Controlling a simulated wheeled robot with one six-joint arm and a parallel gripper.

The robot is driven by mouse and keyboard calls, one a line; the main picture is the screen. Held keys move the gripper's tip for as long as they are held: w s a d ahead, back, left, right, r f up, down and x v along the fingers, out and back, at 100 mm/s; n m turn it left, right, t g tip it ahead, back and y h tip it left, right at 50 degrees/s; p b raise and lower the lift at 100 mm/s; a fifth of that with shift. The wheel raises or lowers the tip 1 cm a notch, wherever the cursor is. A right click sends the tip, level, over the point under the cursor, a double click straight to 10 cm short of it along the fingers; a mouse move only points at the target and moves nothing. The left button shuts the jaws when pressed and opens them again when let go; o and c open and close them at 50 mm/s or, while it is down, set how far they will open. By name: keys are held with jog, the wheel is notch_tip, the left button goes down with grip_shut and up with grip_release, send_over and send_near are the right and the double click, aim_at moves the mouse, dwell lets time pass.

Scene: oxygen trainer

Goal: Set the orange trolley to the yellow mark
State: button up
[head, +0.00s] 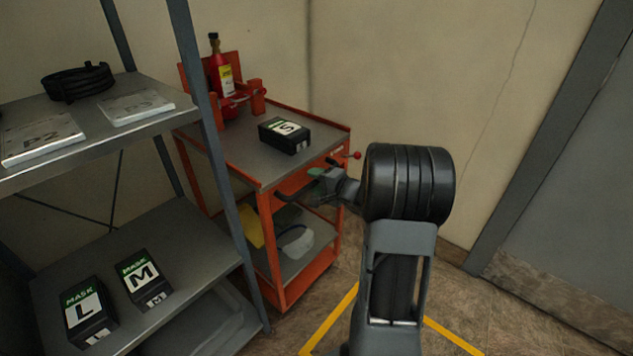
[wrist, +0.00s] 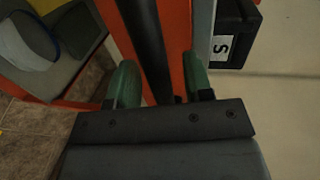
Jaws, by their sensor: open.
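The orange trolley (head: 297,282) stands between the shelf unit and the wall, with grey decks. A yellow line mark (head: 331,318) lies on the floor in front of it, partly hidden by my arm. My gripper (head: 318,178) is at the trolley's near upper side, by its handle. In the wrist view, my gripper (wrist: 160,80) is open, with its green fingertips on either side of a black handle bar (wrist: 146,35). The orange trolley frame (wrist: 180,30) shows behind the bar. I cannot tell whether either finger touches the bar.
The trolley carries a red bottle (head: 221,75) and a box marked S (head: 285,136) on top. A metal shelf unit (head: 196,268) with several items stands close on the left. Bare floor lies in front; a grey door (head: 580,200) is at right.

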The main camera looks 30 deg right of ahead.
grip_shut()
jog(key=shift+s+f, duration=0.1)
dwell(0.4)
